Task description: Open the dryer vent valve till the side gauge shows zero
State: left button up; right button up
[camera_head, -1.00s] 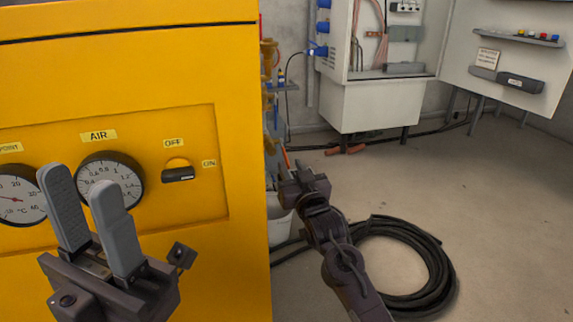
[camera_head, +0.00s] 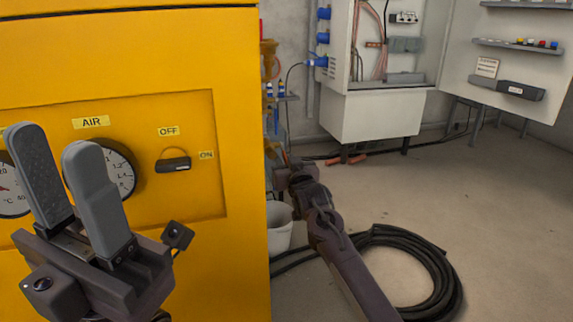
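The yellow cabinet (camera_head: 120,60) fills the left of the view. Its recessed front panel has a round AIR gauge (camera_head: 121,178), partly covered by my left gripper, and an OFF/ON switch (camera_head: 173,165). I cannot make out the vent valve or a side gauge; the cabinet's right side faces away. My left gripper (camera_head: 54,145) is in front of the panel, its two grey fingers pointing up, apart and empty. My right gripper (camera_head: 284,178) is by the cabinet's right edge, above a pale bucket; its fingers are too small and hidden to read.
A pale bucket (camera_head: 280,230) stands beside the cabinet. A coiled black hose (camera_head: 440,285) lies on the floor at right. An open electrical box (camera_head: 375,110) is on the back wall. Orange and blue fittings (camera_head: 270,95) show past the cabinet's edge.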

grip_shut()
dwell(0.3)
